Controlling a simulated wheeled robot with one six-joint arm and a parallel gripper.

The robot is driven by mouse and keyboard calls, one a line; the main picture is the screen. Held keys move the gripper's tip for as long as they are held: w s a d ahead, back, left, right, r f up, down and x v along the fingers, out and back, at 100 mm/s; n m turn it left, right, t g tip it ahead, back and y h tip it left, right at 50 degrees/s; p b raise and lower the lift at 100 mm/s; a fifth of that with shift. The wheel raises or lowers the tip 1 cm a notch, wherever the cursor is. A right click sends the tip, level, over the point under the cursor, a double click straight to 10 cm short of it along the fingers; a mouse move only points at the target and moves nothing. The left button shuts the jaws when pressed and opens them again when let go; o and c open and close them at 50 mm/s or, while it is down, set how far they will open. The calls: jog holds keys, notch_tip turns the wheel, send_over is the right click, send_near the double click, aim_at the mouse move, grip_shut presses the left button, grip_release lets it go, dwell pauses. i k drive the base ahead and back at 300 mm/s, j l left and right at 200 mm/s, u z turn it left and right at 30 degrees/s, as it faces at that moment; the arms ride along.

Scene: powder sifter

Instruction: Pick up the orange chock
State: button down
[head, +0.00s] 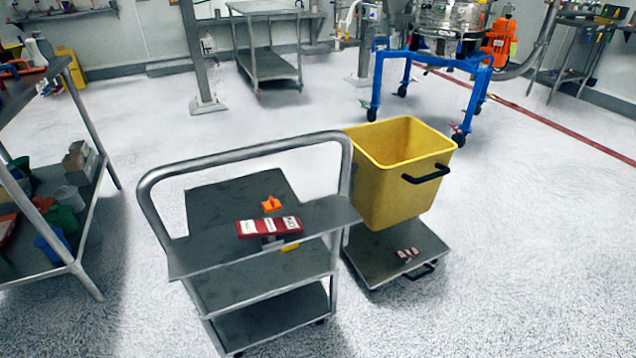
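A small orange chock (271,204) shows in the head view, on the grey top of the metal cart (228,205) at the centre left. It sits just behind a red and white label plate (268,227), and its lower part is partly hidden. A yellow-orange piece (290,247) shows below the label plate; I cannot tell what it is. My gripper is not in view.
The cart's tubular handle (245,150) arches along its near side. A yellow bin (385,195) stands on a dolly (385,258) just right of the cart. A shelving table (35,85) stands at left. Open floor (530,250) lies at right.

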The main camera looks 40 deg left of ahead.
aim_at(272, 205)
jog(key=u, duration=1.15)
jog(key=i+j+u, duration=0.45)
jog(key=j+u, duration=0.15)
jog(key=j+z, duration=0.1)
jog(key=z, duration=0.75)
jog(key=l+u, duration=0.2)
jog(key=l, duration=0.3)
jog(key=i+l+u, duration=0.25)
jog(key=l+u, duration=0.2)
jog(key=l, duration=0.15)
jog(key=i+l+u, duration=0.1)
jog(key=l+u, duration=0.35)
jog(key=l, duration=0.2)
jog(key=l+u, duration=0.5)
jog(key=l, duration=0.2)
jog(key=i+l+u, duration=0.5)
jog(key=l, duration=0.25)
jog(key=i, duration=0.05)
